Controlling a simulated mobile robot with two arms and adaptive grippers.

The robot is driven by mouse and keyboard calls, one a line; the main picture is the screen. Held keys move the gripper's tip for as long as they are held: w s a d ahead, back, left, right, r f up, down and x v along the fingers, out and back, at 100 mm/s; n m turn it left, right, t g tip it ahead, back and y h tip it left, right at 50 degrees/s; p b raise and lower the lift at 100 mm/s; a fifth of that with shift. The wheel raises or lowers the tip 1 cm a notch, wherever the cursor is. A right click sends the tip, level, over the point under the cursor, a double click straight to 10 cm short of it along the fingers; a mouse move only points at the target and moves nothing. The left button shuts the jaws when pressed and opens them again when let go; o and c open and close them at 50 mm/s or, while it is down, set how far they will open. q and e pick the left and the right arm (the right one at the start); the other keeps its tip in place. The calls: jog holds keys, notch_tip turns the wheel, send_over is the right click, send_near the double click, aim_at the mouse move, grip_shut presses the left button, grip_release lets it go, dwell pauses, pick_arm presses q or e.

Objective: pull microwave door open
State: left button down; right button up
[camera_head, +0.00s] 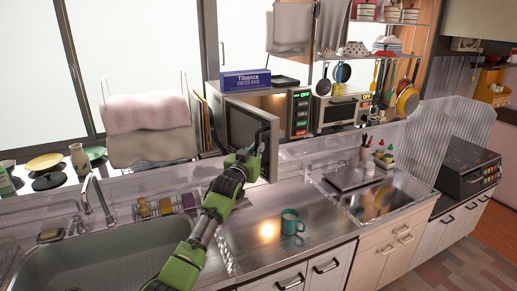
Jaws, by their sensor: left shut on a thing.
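The microwave (300,112) stands on the shelf behind the counter, with its control panel on its right side. Its door (242,132) stands ajar, swung out toward me from the left side of the body. My left gripper (252,158) is shut on the door's dark handle (265,138), near the handle's lower end. The green arm comes up from the bottom left over the counter. My fingers are small here and partly hidden by the wrist. My right gripper does not show.
A teal mug (291,222) stands on the steel counter (255,245) below the door. A blue box (246,80) lies on the microwave. A toaster oven (340,112) stands to its right.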

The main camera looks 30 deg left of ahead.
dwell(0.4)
pick_arm(q)
jog(key=c, duration=2.1)
grip_release()
jog(key=shift+a+f, duration=0.1)
jog(key=shift+c, duration=0.2)
jog(key=s+d, duration=0.2)
jog(key=s, duration=0.9)
jog(key=shift+s+d, duration=0.15)
jog(key=shift+s, duration=0.2)
